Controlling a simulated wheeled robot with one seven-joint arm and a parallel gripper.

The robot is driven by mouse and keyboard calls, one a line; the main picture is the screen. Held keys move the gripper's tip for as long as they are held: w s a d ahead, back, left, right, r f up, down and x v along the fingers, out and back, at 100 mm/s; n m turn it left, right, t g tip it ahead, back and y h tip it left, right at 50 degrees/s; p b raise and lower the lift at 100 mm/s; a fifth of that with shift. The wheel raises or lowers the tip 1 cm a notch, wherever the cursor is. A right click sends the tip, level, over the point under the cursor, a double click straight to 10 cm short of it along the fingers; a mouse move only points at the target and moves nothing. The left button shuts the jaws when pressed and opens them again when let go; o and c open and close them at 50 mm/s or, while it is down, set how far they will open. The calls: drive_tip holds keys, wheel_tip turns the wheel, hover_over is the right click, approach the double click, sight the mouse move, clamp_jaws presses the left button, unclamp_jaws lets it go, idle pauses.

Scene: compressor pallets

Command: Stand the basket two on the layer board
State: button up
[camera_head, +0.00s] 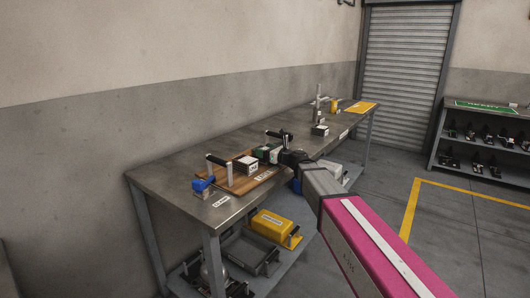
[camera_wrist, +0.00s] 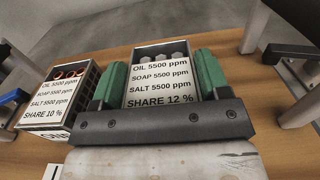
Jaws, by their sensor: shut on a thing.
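My gripper (camera_wrist: 162,95) has green fingers and is shut on a grey basket (camera_wrist: 160,78) labelled with oil, soap, salt and "SHARE 12 %". Several pale capped items show in its top. The basket looks upright over the brown wooden layer board (camera_wrist: 115,55); I cannot tell whether its base touches. A second basket (camera_wrist: 62,95), labelled "SHARE 10 %" and holding copper-coloured rings, stands on the board to the left, apart from the held one. In the head view my gripper (camera_head: 269,153) is over the board (camera_head: 243,187), beside the second basket (camera_head: 246,166); the held basket is mostly hidden.
Posts with black handles (camera_head: 217,160) rise at the board's ends, close to my gripper. A blue item (camera_head: 203,186) sits at the bench's near end. Another small box (camera_head: 320,130) stands farther along the bench (camera_head: 170,178). A yellow box (camera_head: 272,222) is on the lower shelf.

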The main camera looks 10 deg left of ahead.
drive_tip(key=shift+f, duration=0.15)
drive_tip(key=o, duration=1.2)
drive_tip(key=shift+s+d, duration=0.1)
drive_tip(key=v, duration=1.1)
drive_tip(key=shift+s+d, duration=0.15)
drive_tip(key=shift+d, duration=0.2)
drive_tip(key=shift+d, duration=0.1)
